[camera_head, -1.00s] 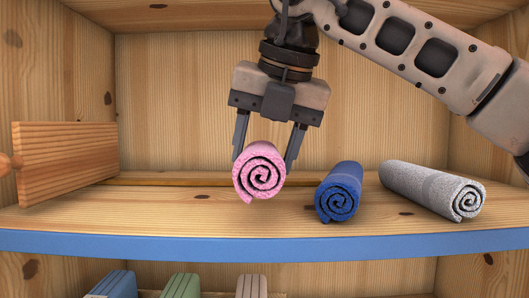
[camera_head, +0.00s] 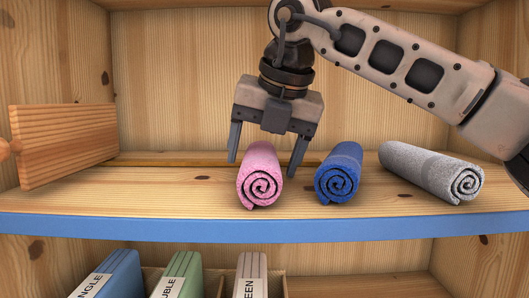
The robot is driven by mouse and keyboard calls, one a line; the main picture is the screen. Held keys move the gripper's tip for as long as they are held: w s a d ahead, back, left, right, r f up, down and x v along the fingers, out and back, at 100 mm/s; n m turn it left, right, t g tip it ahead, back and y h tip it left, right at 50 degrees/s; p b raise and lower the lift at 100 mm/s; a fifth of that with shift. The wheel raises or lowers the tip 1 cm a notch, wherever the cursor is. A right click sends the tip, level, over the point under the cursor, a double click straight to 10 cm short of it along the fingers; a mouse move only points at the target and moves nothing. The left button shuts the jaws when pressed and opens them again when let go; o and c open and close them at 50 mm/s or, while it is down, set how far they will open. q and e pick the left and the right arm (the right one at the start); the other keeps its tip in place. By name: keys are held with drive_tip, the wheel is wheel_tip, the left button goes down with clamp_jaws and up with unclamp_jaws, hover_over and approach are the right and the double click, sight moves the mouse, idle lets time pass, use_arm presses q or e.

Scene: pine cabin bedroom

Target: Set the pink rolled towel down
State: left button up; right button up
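The pink rolled towel (camera_head: 261,178) lies on the wooden shelf, its spiral end facing me, just left of the blue rolled towel. My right gripper (camera_head: 266,168) comes in from the upper right and points down over it. Its fingers are spread, one on each side of the towel, with a visible gap at the left finger. The right fingertip is partly behind the towel, close to its side; I cannot tell if it touches. My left gripper is not in view.
A blue rolled towel (camera_head: 338,173) and a grey rolled towel (camera_head: 430,171) lie to the right on the same shelf (camera_head: 160,205). A wooden board (camera_head: 65,145) stands at the left. Labelled upright binders (camera_head: 180,277) are below. The shelf's left part is clear.

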sight(276, 154)
drive_tip(key=v, duration=0.8)
drive_tip(key=shift+a, duration=0.1)
drive_tip(key=shift+w+f, duration=0.1)
